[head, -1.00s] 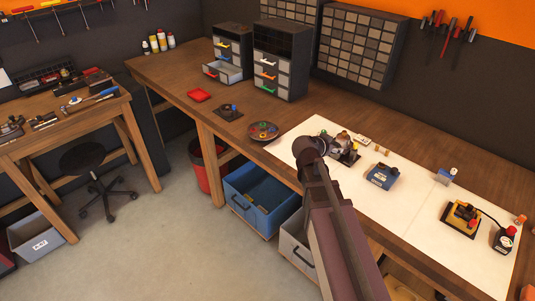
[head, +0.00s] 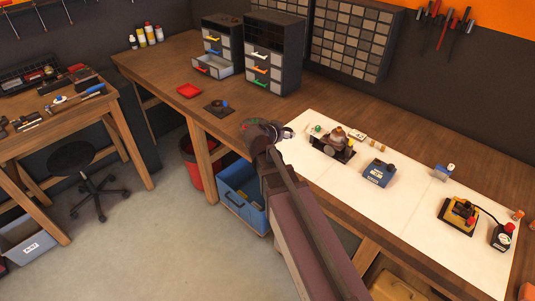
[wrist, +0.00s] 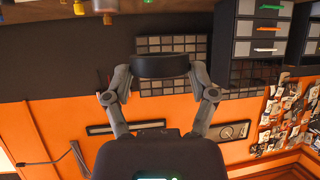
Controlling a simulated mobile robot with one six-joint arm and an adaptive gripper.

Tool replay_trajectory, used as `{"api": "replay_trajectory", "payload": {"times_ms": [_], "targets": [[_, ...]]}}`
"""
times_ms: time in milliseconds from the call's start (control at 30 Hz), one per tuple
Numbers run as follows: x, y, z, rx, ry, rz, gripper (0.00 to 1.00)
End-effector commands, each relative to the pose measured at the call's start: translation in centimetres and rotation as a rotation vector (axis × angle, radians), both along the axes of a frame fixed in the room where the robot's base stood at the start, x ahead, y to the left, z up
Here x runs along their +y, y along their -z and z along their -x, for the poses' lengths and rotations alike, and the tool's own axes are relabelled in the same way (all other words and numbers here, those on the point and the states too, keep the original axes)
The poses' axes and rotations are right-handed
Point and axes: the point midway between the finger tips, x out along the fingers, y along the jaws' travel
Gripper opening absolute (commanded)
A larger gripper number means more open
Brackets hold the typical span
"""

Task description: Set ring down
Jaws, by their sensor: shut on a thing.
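A dark, thick ring (wrist: 160,66) is held between the two fingertips of my gripper (wrist: 160,72) in the wrist view. It shows as a black band, seen from its side. In the head view my arm reaches to the front edge of the wooden bench (head: 190,70), left of the white mat (head: 405,200). My wrist there hides most of the ring and the fingers, as well as most of a round dish with coloured pieces. I cannot tell how high the ring is above the bench.
On the mat stand a small machine (head: 333,145), a blue box (head: 379,172) and a yellow device (head: 459,213). Drawer cabinets (head: 275,52) stand behind.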

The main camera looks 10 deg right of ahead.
Motion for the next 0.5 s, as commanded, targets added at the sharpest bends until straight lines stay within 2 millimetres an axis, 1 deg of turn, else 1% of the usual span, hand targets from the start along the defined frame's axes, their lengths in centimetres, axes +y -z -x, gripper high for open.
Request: {"api": "replay_trajectory", "payload": {"times_ms": [333, 500], "targets": [[-0.1, 0.3, -0.3, 0.000, 0.004, 0.000, 0.21], [1.0, 1.4, -1.6, 0.002, 0.013, -0.002, 0.21]]}}
